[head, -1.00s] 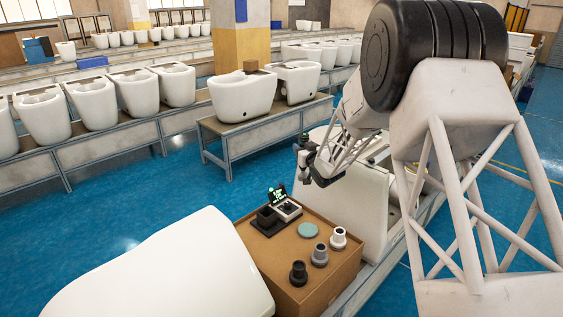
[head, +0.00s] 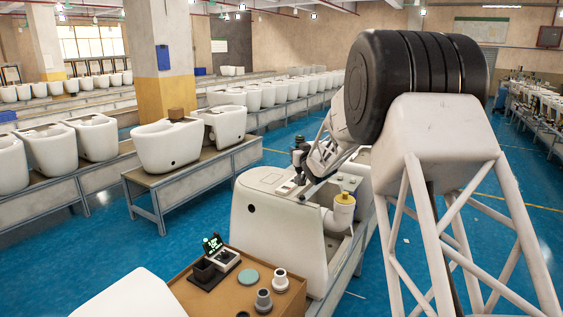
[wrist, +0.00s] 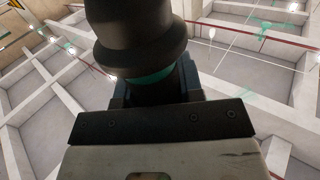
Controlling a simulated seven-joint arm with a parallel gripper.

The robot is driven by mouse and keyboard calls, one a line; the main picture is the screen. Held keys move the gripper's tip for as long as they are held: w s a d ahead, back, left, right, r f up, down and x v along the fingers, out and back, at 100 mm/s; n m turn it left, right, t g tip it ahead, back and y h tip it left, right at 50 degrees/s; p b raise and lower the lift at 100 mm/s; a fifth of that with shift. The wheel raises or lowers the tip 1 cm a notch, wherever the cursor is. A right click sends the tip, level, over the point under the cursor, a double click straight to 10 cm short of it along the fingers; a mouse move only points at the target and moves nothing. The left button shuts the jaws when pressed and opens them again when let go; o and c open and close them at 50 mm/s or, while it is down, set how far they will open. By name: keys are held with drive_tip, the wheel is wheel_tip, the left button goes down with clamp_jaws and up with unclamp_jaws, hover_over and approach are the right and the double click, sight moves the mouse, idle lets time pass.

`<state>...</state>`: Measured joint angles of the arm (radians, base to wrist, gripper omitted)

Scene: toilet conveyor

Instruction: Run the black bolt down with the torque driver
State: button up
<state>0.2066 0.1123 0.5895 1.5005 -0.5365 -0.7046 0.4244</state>
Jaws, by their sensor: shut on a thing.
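My gripper (head: 302,172) is at the end of the arm, over the top of the nearest white toilet (head: 262,222). It is shut on the torque driver (head: 298,152), a dark upright tool that is small in the head view. In the wrist view the driver (wrist: 140,40) is a thick black cylinder with a flared collar and a teal band, between the jaws. The driver's lower end is hidden in the wrist view and too small to judge in the head view. I cannot make out the black bolt on the toilet.
A brown box top (head: 225,304) holds a small device with a green-lit display (head: 212,243), a teal disc (head: 249,276) and several flanged pieces in white, grey and black. Another toilet (head: 135,298) is at the front left.

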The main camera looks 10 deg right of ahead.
sight(301, 169)
drive_tip(key=shift+d+r, duration=0.5)
drive_tip(key=shift+d, duration=0.35)
drive_tip(key=shift+f, duration=3.05)
drive_tip(key=shift+s+f, duration=0.1)
drive_tip(key=shift+f, duration=1.35)
idle(2.7)
